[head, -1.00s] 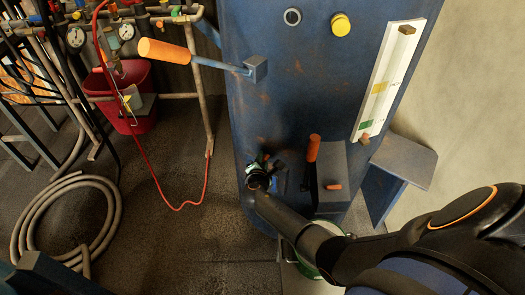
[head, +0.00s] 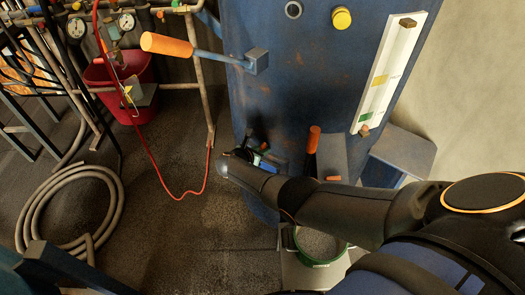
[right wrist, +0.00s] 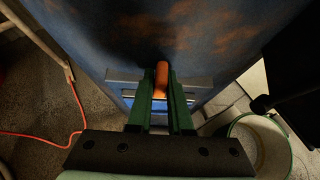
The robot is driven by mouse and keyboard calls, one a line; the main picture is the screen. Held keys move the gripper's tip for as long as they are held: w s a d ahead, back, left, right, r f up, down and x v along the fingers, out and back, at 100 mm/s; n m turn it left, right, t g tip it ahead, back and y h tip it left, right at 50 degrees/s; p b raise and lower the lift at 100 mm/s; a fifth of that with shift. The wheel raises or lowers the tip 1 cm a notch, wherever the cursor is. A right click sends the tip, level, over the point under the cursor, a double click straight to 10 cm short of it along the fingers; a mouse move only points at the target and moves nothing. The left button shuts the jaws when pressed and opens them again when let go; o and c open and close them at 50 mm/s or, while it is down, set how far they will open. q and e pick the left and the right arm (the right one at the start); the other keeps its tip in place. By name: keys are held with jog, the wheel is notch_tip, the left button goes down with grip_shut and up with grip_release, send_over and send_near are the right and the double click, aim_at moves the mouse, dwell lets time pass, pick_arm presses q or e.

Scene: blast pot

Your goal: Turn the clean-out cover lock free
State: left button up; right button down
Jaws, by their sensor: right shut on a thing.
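The blue blast pot (head: 285,85) stands upright in the head view. Low on its front, my right gripper (head: 257,158) reaches in from the right and largely hides what it holds. In the right wrist view, my right gripper (right wrist: 161,100) is shut on an orange handle (right wrist: 161,76), which lies between the two green fingers. I take this handle for the cover lock. Behind it, a flat grey-blue plate (right wrist: 122,76) lies against the pot wall. Whether the lock is turned free cannot be told. My left gripper is not in view.
An orange-gripped lever (head: 313,140) stands just right of my gripper. A long orange-handled lever (head: 168,45) sticks out left. A green-rimmed bucket (head: 342,252) stands below my forearm. A red hose (head: 160,170) hangs left, above a coiled hose (head: 30,205) on open floor.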

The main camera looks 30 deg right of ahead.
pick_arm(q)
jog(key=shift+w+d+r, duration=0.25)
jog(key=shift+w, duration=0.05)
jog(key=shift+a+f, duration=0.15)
pick_arm(e)
jog(key=c, duration=0.8)
grip_release()
jog(key=shift+c, duration=0.2)
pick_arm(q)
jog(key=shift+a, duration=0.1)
pick_arm(e)
jog(key=shift+r, duration=0.1)
